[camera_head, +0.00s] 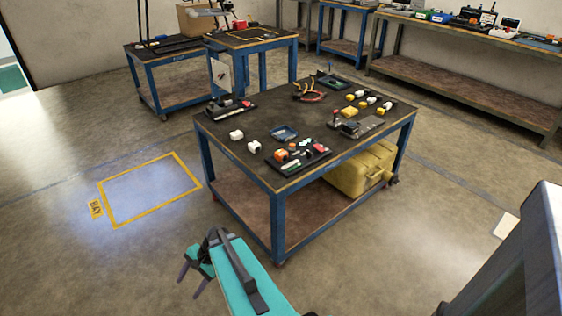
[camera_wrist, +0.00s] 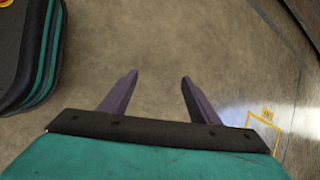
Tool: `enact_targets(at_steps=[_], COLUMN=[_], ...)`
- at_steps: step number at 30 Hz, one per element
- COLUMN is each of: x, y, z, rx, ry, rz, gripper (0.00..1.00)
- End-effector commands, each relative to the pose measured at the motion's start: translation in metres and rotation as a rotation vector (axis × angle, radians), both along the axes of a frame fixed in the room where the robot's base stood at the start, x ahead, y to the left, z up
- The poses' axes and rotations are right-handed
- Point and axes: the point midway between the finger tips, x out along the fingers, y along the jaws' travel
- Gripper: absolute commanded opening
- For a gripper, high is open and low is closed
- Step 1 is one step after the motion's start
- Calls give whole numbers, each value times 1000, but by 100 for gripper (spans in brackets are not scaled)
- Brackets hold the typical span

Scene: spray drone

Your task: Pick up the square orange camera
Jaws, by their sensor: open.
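A small orange block-like item (camera_head: 281,155), which looks like the square orange camera, sits in a dark tray (camera_head: 316,163) at the near edge of the blue-framed table (camera_head: 283,184). It is too small to make out a lens or other detail. Other small orange and white pieces are close beside it in the tray. My gripper (camera_head: 190,285) is low in front of the table, to the left of and well apart from the orange item. In the wrist view, my gripper (camera_wrist: 160,76) is open and empty above bare floor. The orange item is not in the wrist view.
White blocks (camera_head: 254,146), a blue dish (camera_head: 284,132), cables (camera_head: 308,92) and yellow blocks (camera_head: 349,112) share the tabletop. Free floor with a yellow marked rectangle (camera_head: 150,190) lies left of the table.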

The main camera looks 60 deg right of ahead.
Motion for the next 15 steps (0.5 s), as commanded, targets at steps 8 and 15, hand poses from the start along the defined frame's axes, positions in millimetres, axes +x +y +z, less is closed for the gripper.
enact_targets(at_steps=[8, 15], x=[42, 54], y=[-99, -192], z=[42, 90], rx=[161, 332], ry=[-84, -173], rz=[-428, -757], gripper=[56, 56])
